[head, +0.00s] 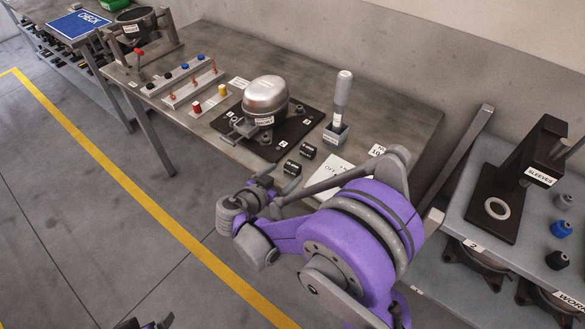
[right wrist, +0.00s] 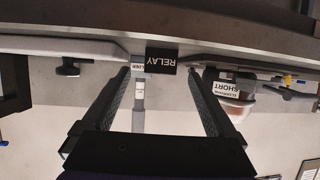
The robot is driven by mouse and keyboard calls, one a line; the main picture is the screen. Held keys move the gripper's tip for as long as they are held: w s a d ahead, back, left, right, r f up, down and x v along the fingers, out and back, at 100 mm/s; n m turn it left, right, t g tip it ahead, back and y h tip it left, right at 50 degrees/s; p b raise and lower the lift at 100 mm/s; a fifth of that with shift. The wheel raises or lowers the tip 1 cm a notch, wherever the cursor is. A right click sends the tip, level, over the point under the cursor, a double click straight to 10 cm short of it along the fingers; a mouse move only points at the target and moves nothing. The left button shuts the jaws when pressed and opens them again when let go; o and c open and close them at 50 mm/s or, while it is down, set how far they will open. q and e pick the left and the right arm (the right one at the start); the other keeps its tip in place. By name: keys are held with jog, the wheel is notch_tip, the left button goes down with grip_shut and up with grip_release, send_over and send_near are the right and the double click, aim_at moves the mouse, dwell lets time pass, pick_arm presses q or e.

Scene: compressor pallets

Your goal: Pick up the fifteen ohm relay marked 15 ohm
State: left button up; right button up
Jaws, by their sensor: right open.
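Two small black relays with light markings lie near the front edge of the workbench in the head view, a farther relay (head: 308,151) and a nearer relay (head: 292,167). Their ohm values are too small to read. My right gripper (head: 280,181) is at the bench edge, just in front of the nearer relay. In the right wrist view a black block lettered RELAY (right wrist: 161,60) shows upside down, between and beyond the open fingertips of the right gripper (right wrist: 160,76). Nothing is held. A dark part at the bottom edge seems to be my left gripper (head: 146,323), mostly cut off.
The workbench (head: 390,115) carries a silver compressor (head: 266,96) on a black plate, a grey-handled tool in a holder (head: 336,133), and a white card (head: 332,176) beside the relays. A side table (head: 465,205) with a SLEEVES stand is at right. Floor in front is clear.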

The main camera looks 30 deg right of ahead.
aim_at(291, 168)
jog(key=x, duration=0.2)
jog(key=shift+w+d+f, duration=0.15)
jog(key=shift+d+f, duration=0.1)
jog(key=shift+d, duration=0.05)
jog(key=c, duration=1.5)
